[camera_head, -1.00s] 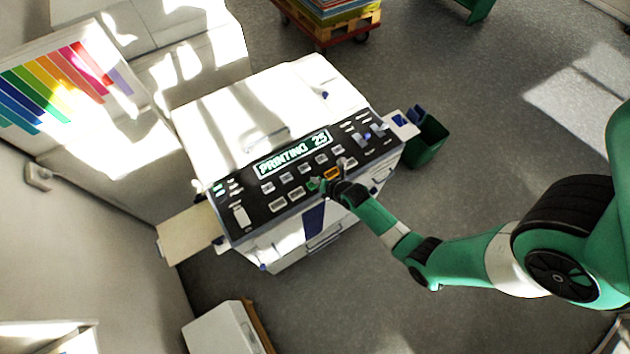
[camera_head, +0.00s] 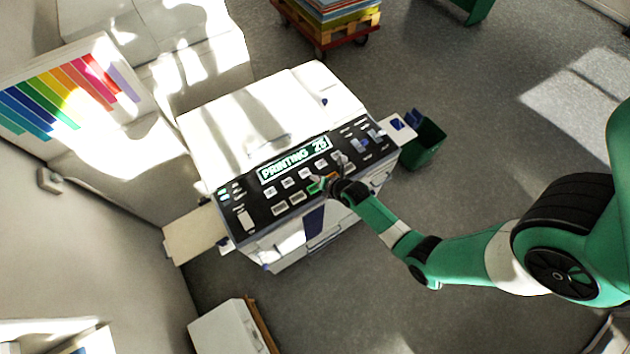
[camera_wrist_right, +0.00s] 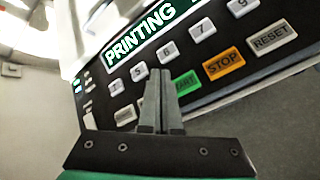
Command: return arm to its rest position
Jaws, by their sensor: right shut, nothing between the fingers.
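My right arm (camera_head: 460,260) reaches in from the right in the head view. Its gripper (camera_head: 320,181) is over the black control panel of a white printer (camera_head: 265,105), near the green and orange buttons. In the right wrist view, the gripper (camera_wrist_right: 160,75) is shut and empty, its fingertips in front of the panel beside the green START button (camera_wrist_right: 187,83). I cannot tell whether the tips touch the panel. The display (camera_wrist_right: 150,30) reads PRINTING, with 26 after it in the head view. My left gripper is not in view.
The orange STOP button (camera_wrist_right: 224,63) and the RESET button (camera_wrist_right: 272,37) are right of the fingers. A paper tray (camera_head: 197,234) sticks out at the printer's left. A green bin (camera_head: 425,145) stands right of it. The grey floor (camera_head: 480,150) to the right is open.

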